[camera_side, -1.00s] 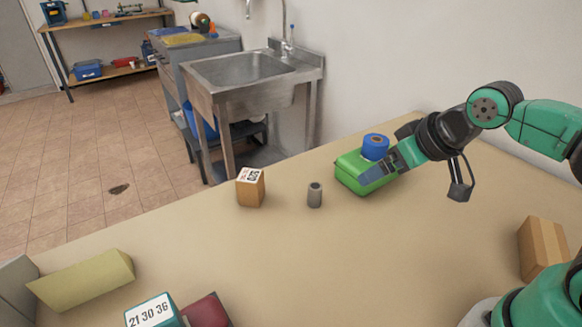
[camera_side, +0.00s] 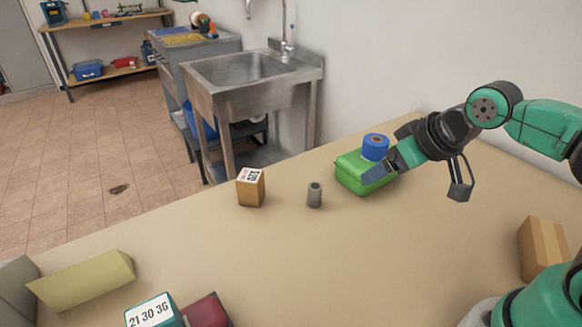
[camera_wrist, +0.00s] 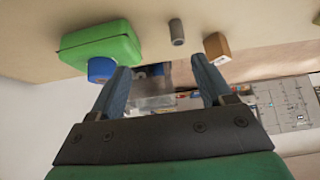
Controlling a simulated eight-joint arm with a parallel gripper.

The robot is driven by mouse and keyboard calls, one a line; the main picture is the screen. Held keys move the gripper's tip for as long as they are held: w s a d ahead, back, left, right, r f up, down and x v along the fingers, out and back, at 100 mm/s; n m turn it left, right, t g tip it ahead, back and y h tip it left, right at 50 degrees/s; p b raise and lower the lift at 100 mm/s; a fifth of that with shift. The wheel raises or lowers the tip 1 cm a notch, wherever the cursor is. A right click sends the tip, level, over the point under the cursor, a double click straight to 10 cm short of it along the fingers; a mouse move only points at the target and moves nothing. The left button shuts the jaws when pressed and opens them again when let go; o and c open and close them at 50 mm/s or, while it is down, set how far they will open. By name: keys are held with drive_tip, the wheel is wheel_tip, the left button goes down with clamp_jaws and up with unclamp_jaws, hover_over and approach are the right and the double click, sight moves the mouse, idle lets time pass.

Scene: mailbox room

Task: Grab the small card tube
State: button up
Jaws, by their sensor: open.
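The small card tube (camera_side: 314,195) is a grey-brown hollow cylinder standing upright on the table, between a brown box and a green box in the side view. In the wrist view the tube (camera_wrist: 177,32) appears near the top, beyond the space between the fingers. My gripper (camera_side: 370,173) is at the green box in the side view, to the right of the tube and apart from it. In the wrist view my gripper (camera_wrist: 160,75) has its two fingers spread with nothing held between them.
A green box (camera_side: 352,180) stands right of the tube, with a blue roll (camera_side: 375,148) by it. A small brown box (camera_side: 250,188) with a printed label stands to the left. A cardboard box (camera_side: 541,250) is at the right. The middle of the table (camera_side: 300,255) is clear.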

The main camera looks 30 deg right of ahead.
drive_tip(key=n+g+h, duration=0.2)
drive_tip(key=n+h, duration=0.6)
drive_tip(key=n, duration=1)
hover_over(318, 186)
drive_tip(key=s, duration=0.2)
wheel_tip(318, 186, down, 6)
drive_tip(key=a+f+n+h, duration=0.1)
drive_tip(key=n, duration=0.1)
drive_tip(key=w+a+f+n+t+h, duration=0.1)
drive_tip(key=a+f+n, duration=0.1)
drive_tip(key=shift+f+h, duration=0.2)
drive_tip(key=shift+h, duration=0.2)
drive_tip(key=shift+s+a+f+n+t+h, duration=0.1)
drive_tip(key=shift+a+f+n+t+h, duration=0.1)
drive_tip(key=shift+f+n, duration=0.15)
drive_tip(key=shift+s+a+f+n+t+h, duration=0.1)
drive_tip(key=shift+f+n+h, duration=0.15)
drive_tip(key=shift+n, duration=0.2)
drive_tip(key=shift+d+f, duration=0.15)
drive_tip(key=shift+x, duration=2.7)
clamp_jaws()
